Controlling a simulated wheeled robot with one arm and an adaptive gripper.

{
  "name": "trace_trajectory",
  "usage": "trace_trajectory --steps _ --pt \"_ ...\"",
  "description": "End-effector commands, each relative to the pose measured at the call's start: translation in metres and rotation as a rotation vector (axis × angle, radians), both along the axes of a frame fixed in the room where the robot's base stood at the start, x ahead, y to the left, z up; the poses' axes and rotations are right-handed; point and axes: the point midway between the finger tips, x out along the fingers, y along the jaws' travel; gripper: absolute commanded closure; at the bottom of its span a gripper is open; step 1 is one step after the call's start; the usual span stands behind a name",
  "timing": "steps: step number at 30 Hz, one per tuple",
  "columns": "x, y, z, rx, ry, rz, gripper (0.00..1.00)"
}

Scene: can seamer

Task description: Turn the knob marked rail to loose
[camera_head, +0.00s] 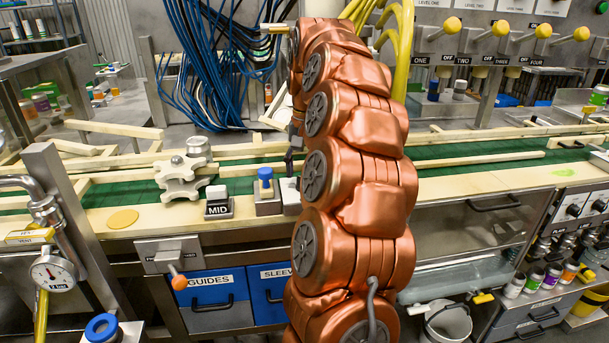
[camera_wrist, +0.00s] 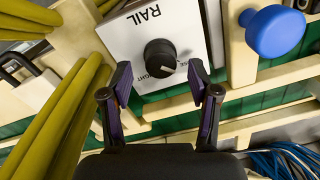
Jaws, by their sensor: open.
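The rail knob (camera_wrist: 160,58) is a round black knob on a white plate (camera_wrist: 122,38) marked RAIL in the wrist view. Partly covered lettering shows beside the knob, ending in "IGHT" on one side and "SE" on the other. A pale mark shows on the knob's lower right edge. My gripper (camera_wrist: 160,78) is open, with one dark finger on each side of the knob and a gap to it. I cannot tell whether the fingertips reach the knob's depth.
A blue mushroom button (camera_wrist: 274,32) stands right of the plate; it also shows in the head view (camera_head: 265,178). Yellow hoses (camera_wrist: 60,115) run close on the left. A green conveyor (camera_head: 110,192) with wooden rails and a star wheel (camera_head: 182,178) lies behind.

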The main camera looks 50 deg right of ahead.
Motion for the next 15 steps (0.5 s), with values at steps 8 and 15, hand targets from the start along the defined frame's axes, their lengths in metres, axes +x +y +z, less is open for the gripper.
trace_trajectory --steps 8,15 --pt "0.0 -0.001 0.032 -0.002 -0.003 0.001 0.39" --pt "-0.002 -0.002 0.05 0.0 -0.001 -0.002 0.39"
